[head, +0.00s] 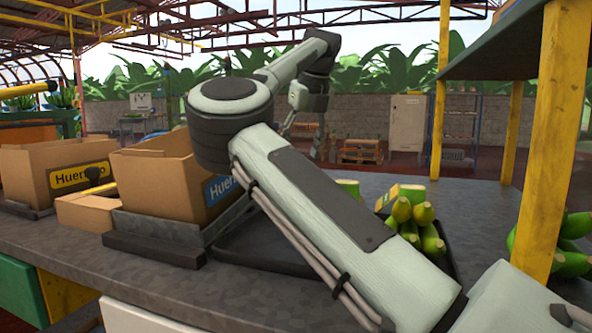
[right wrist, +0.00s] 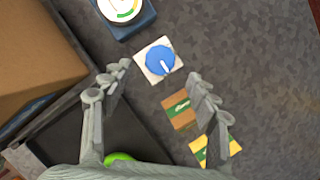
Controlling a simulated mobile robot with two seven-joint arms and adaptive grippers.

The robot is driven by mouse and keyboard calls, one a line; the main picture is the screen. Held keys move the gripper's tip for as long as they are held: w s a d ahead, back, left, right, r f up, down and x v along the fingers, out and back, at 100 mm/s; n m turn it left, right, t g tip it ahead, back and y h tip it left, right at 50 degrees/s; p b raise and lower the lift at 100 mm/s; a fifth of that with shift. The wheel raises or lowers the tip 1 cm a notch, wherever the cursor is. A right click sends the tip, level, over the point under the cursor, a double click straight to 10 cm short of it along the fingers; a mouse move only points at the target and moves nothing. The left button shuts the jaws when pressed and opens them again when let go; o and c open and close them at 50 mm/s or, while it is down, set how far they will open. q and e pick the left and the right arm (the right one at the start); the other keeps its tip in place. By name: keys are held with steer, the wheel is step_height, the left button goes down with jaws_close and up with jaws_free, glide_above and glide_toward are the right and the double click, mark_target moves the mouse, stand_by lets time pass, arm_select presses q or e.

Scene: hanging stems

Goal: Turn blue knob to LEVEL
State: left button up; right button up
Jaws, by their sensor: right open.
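The blue knob (right wrist: 160,61) sits on a square white plate (right wrist: 148,71) on the grey worktop, in the right wrist view. A white mark on the knob points toward the lower right of that view. My right gripper (right wrist: 158,73) is open and empty, its fingertips on either side of the knob in the picture; I cannot tell its height above it. A round white dial (right wrist: 122,9) with a green arc and a blue housing is beside the knob, cut by the top edge. In the head view my right arm hides the knob. My left gripper is not in view.
A yellow post (head: 545,150) stands at right.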

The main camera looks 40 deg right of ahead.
steer(key=x, duration=0.6)
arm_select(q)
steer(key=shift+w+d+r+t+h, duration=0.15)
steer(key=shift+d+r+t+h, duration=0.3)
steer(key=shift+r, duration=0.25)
arm_select(e)
steer(key=shift+c, duration=0.5)
steer(key=c, duration=1.1)
steer(key=shift+o, duration=0.2)
